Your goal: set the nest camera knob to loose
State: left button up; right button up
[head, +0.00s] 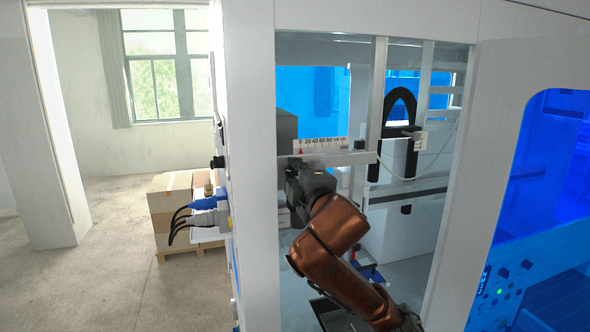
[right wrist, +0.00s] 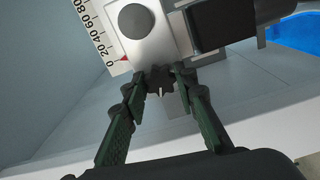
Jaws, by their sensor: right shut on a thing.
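The nest camera knob (right wrist: 160,82) is a small dark lobed knob with a white mark, below a silver block in the right wrist view. The white mark points toward the bottom of that picture. My right gripper (right wrist: 163,78) has its two green-padded fingers on either side of the knob, with the tips closed on it. In the head view my right gripper (head: 300,170) reaches the rail under the scale, and hides the knob. A white scale (head: 322,142) is fixed there, with a red pointer near 0. My left gripper is not in view.
A grey rail (head: 350,159) runs across the machine opening, between white frame posts (head: 377,95). A black arch-shaped part (head: 401,100) stands right of the scale. Blue and grey plugs (head: 208,202) stick out from the machine's left side. Boxes on a pallet (head: 172,205) stand beyond.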

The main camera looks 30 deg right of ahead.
jog(key=n+p, duration=0.1)
jog(key=n, duration=0.1)
jog(key=shift+f+n, duration=0.1)
jog(key=shift+n, duration=0.3)
jog(key=shift+a+n+p, duration=0.1)
jog(key=shift+n+p, duration=0.25)
jog(key=shift+n, duration=0.05)
jog(key=shift+w+f, duration=0.1)
jog(key=shift+f, duration=0.1)
jog(key=o, duration=0.9)
jog(key=shift+r, duration=0.2)
jog(key=shift+s, duration=0.35)
jog(key=v, duration=1.1)
jog(key=shift+s+a, duration=0.1)
jog(key=shift+s, duration=0.25)
